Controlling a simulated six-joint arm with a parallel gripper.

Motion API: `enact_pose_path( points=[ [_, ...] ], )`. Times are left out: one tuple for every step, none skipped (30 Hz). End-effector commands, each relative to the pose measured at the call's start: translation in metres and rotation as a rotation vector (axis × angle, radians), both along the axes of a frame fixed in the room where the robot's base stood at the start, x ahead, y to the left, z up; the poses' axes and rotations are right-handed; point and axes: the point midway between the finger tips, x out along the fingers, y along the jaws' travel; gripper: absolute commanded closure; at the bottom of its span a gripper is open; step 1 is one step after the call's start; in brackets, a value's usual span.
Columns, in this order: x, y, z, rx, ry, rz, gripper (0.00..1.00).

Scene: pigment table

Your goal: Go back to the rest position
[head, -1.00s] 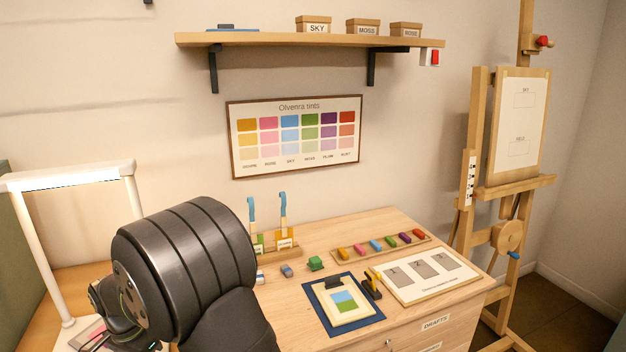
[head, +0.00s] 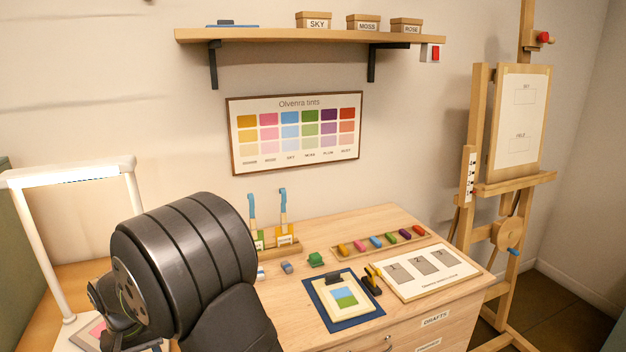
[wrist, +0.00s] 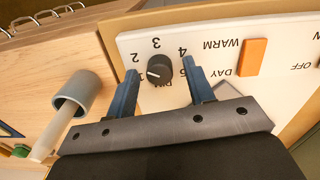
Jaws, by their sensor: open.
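My gripper (wrist: 158,78) is open in the wrist view, its two blue fingers spread and nothing held. A black dial knob (wrist: 159,69) with a white mark shows between the fingertips, apart from both in the picture; the depth between them is hard to judge. The knob is on a white panel (wrist: 205,45) with numbers and the words DAY, WARM and OFF. In the head view my dark arm fills the lower left and the fingers are hidden.
A grey cup (wrist: 75,95) with a pale stick stands left of the fingers in the wrist view. An orange switch (wrist: 252,57) is to the right. In the head view, a white lamp frame (head: 70,172) stands close to my arm. Brush rack (head: 285,247) and colour tray (head: 338,257) lie beyond.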

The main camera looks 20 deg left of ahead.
Motion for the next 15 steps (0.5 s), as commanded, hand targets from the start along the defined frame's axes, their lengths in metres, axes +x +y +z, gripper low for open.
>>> enact_pose_path(
  points=[
    [0.0,0.0,0.0,0.0,0.0,0.026,0.52],
    [0.0,0.0,0.0,0.001,0.0,0.043,0.52],
    [0.0,0.001,0.006,0.004,0.0,0.044,0.52],
    [0.0,0.001,0.01,0.004,0.0,0.043,0.52],
    [0.0,0.001,0.012,0.004,0.0,0.042,0.52],
    [0.0,0.001,0.015,0.003,0.0,0.042,0.52],
    [0.0,0.001,0.016,0.002,0.0,0.041,0.52],
    [0.0,0.001,0.018,0.001,0.0,0.041,0.52],
    [0.0,0.001,0.019,0.001,0.001,0.041,0.52],
    [-0.001,0.001,0.02,0.001,0.001,0.04,0.52],
    [-0.001,0.001,0.02,0.001,0.001,0.04,0.52],
    [-0.001,0.001,0.021,0.001,0.001,0.04,0.52],
    [-0.001,0.001,0.021,0.001,0.001,0.04,0.52],
    [-0.001,0.001,0.021,0.001,0.001,0.04,0.52],
    [0.0,0.0,0.021,0.001,0.001,0.039,0.52]
  ],
)
